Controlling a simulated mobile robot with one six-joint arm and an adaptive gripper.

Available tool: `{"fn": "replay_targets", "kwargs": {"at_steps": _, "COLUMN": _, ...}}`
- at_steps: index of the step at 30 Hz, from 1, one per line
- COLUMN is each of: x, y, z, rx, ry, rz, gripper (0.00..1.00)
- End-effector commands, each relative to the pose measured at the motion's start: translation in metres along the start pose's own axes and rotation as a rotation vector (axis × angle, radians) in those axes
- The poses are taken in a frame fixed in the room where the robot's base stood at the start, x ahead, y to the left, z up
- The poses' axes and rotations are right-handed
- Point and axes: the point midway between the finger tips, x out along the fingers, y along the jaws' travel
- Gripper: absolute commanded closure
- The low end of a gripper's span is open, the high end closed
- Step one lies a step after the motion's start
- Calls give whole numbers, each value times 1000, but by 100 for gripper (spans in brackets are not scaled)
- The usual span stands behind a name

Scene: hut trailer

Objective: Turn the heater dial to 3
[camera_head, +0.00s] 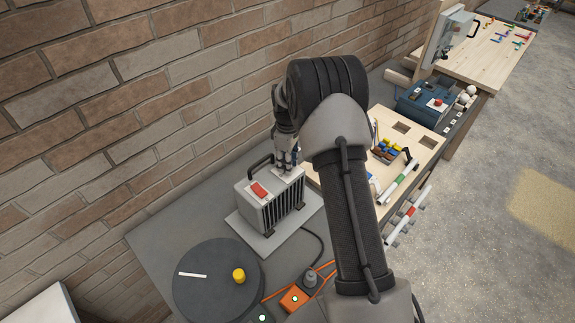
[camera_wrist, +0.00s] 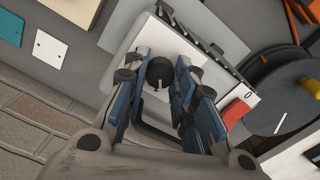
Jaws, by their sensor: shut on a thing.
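The heater (camera_head: 250,212) is a light grey box with dark fins, a black carry handle and a red switch (camera_head: 260,190). It stands on a pale base plate against the brick wall. My gripper (camera_head: 287,165) reaches down onto the heater's top, at the end away from the red switch. In the wrist view the round black dial (camera_wrist: 160,71) sits between the blue-sided fingers of my gripper (camera_wrist: 158,74), which are closed on it. A small pale mark shows on the dial. No numbers can be read. In the head view the gripper hides the dial.
A dark turntable (camera_head: 205,285) with a yellow knob (camera_head: 239,275) is in front of the heater. An orange power strip (camera_head: 296,297) and a black cable lie beside it. A wooden board (camera_head: 425,145) with several small parts lies to the right.

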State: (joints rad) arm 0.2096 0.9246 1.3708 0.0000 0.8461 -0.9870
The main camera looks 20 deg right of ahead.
Motion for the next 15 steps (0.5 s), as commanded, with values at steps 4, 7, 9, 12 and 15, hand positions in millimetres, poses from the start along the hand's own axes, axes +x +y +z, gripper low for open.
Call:
{"fn": "replay_targets", "kwargs": {"at_steps": 4, "x": 1, "y": 0, "z": 0, "rx": 137, "ry": 0, "rz": 0, "gripper": 99}}
{"fn": "replay_targets", "kwargs": {"at_steps": 7, "x": 1, "y": 0, "z": 0, "rx": 232, "ry": 0, "rz": 0, "gripper": 99}}
{"fn": "replay_targets", "kwargs": {"at_steps": 9, "x": 1, "y": 0, "z": 0, "rx": 298, "ry": 0, "rz": 0, "gripper": 99}}
{"fn": "replay_targets", "kwargs": {"at_steps": 12, "x": 1, "y": 0, "z": 0, "rx": 393, "ry": 0, "rz": 0, "gripper": 99}}
{"fn": "replay_targets", "kwargs": {"at_steps": 15, "x": 1, "y": 0, "z": 0, "rx": 488, "ry": 1, "rz": 1, "gripper": 99}}
